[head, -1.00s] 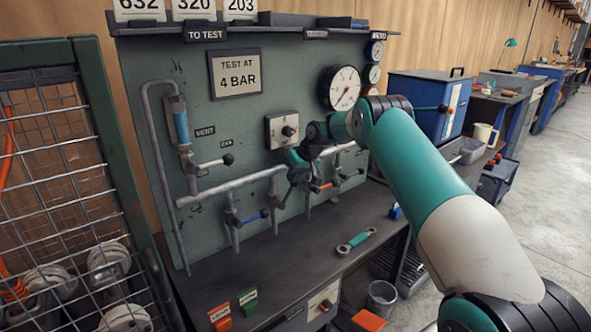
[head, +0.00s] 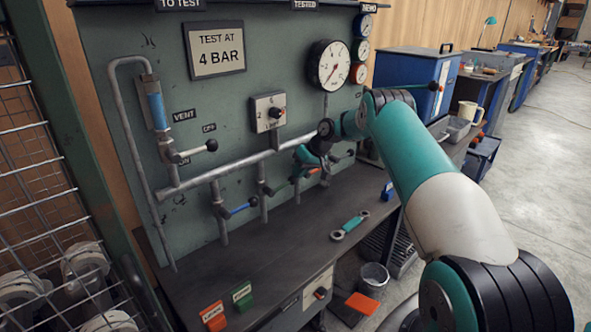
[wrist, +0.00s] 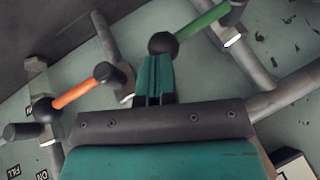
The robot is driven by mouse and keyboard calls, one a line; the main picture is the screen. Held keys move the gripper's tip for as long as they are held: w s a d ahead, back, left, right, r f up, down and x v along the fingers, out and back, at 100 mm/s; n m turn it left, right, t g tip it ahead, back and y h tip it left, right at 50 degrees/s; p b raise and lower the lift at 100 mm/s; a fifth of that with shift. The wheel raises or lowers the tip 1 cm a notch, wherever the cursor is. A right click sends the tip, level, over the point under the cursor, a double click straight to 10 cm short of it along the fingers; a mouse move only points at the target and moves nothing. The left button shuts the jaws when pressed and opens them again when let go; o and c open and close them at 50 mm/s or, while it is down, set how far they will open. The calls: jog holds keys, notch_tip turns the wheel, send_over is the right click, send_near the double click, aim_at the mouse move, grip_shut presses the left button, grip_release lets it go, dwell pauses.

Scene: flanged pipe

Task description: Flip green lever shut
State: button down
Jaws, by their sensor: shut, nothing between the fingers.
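The green lever (wrist: 203,20) shows in the wrist view at upper right, set crosswise to its branch pipe. Its black ball end (wrist: 163,43) lies right at my fingertips. My gripper (wrist: 154,62) has its teal fingers shut together with nothing between them; they touch or nearly touch the ball, and I cannot tell which.
An orange lever (wrist: 80,91) with a black ball end is close on the left in the wrist view. A blue lever (head: 240,208) is farther left along the pipe (head: 215,175) in the head view. A wrench (head: 349,228) lies on the bench.

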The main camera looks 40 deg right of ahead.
jog(key=shift+w+f, duration=0.1)
jog(key=shift+f, duration=0.4)
dwell(0.3)
jog(key=s+d+r+p, duration=0.3)
jog(key=s+d+r, duration=0.1)
jog(key=d+r, duration=0.4)
jog(key=shift+d, duration=0.65)
